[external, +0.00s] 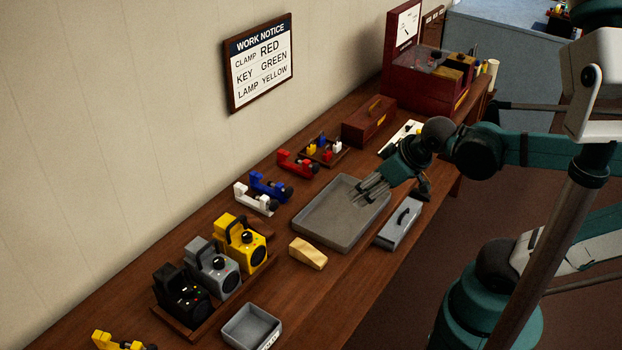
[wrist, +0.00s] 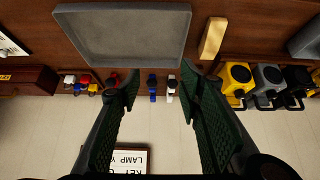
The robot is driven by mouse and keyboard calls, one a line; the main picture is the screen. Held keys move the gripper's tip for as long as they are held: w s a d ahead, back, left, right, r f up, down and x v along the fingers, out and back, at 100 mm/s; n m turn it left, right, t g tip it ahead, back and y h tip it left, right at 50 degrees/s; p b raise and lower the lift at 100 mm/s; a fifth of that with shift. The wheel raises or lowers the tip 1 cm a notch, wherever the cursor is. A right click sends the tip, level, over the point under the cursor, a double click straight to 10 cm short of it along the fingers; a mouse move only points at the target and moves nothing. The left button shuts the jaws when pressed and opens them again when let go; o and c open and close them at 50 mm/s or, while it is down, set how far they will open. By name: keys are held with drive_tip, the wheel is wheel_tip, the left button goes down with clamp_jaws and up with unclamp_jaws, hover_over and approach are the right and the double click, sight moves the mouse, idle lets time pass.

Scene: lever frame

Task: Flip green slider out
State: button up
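I cannot make out a green slider in either view. My gripper (external: 372,191) is above the grey tray (external: 312,228) on the wooden bench. In the wrist view my gripper (wrist: 160,82) has its two dark green fingers apart, with nothing held between them. A wall notice (external: 261,62) reads clamp red, key green, lamp yellow. A small brown rack (external: 324,158) near the wall holds small yellow, blue, white and red pieces; no green piece can be picked out there.
Red, blue and white clamps (external: 297,163) lie along the wall side. Yellow, grey and black lamps (external: 212,269) stand at the near left. A grey handled box (external: 399,222), a wooden wedge (external: 308,253), a red box (external: 369,121) and a dark red cabinet (external: 425,80) are also on the bench.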

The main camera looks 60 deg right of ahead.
drive_tip(key=shift+w+d+r, duration=0.15)
clamp_jaws()
drive_tip(key=w+d+r+n+g+h+p, duration=0.1)
drive_tip(key=w+d+n+g+p, duration=0.1)
drive_tip(key=w+d+n+p, duration=0.5)
drive_tip(key=w+d+r+n+g+h+p, duration=0.15)
drive_tip(key=w+d, duration=0.25)
drive_tip(key=d, duration=0.8)
drive_tip(key=d+f+n+g+p, duration=0.2)
drive_tip(key=d+f+n+p, duration=0.1)
drive_tip(key=d, duration=0.6)
drive_tip(key=w+d+f+n+g+p, duration=0.1)
drive_tip(key=d+f, duration=0.4)
drive_tip(key=d, duration=0.5)
drive_tip(key=shift+d+f+n+g+p, duration=0.3)
drive_tip(key=shift+n+g+p, duration=0.45)
drive_tip(key=shift+n+p, duration=0.3)
